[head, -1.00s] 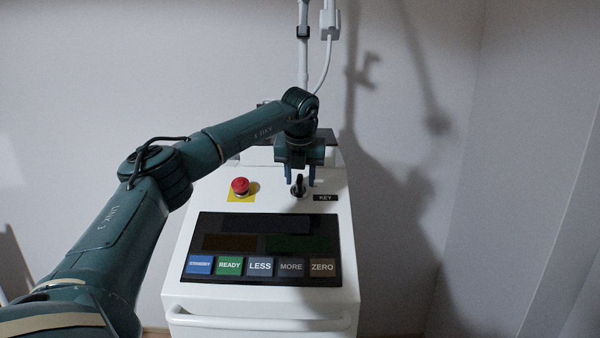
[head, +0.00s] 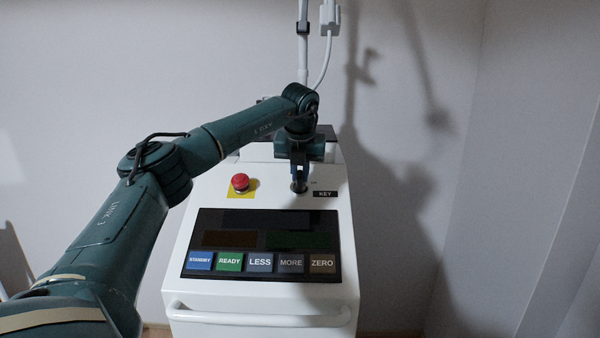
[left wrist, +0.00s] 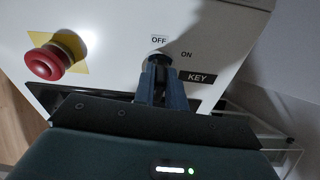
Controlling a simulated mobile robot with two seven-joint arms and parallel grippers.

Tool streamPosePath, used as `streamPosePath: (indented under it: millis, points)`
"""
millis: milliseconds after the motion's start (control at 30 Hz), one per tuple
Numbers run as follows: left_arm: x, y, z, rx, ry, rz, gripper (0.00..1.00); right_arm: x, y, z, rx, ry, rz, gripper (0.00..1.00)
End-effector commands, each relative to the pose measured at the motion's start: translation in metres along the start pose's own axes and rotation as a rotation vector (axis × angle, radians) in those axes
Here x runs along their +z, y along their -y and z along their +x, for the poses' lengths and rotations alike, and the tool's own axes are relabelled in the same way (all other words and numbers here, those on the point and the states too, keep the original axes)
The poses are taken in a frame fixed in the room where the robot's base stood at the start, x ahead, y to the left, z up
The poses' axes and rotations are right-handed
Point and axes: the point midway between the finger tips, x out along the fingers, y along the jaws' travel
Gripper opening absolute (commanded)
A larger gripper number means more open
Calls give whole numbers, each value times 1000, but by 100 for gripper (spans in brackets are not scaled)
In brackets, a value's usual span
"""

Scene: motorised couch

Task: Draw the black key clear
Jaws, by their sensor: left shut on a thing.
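My left gripper (head: 299,174) reaches down over the key switch (head: 299,188) on the sloping white console. Its blue fingers also show in the left wrist view (left wrist: 161,84), closed together at the switch. They are shut on the black key (left wrist: 159,72), which is mostly hidden between them. The fingertips are at the switch, and I cannot tell whether the key is still seated in it. The OFF mark (left wrist: 159,40) is above the switch and the ON mark (left wrist: 186,55) is to its right. My right gripper is not in view.
A red emergency button (head: 240,182) on a yellow plate stands left of the switch. The KEY label (head: 325,194) is to its right. A dark panel with several buttons (head: 260,262) and a white handle bar (head: 260,318) are lower on the console.

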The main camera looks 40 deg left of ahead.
Motion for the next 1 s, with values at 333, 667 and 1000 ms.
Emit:
streamPosePath:
  millis: [333,667,1000]
  points:
    - [0,0,-8,0,1,0,0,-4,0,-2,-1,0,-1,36]
    - [-1,0,-18,0,1,-1,0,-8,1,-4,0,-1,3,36]
    - [-1,0,-28,0,1,0,0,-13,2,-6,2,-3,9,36]
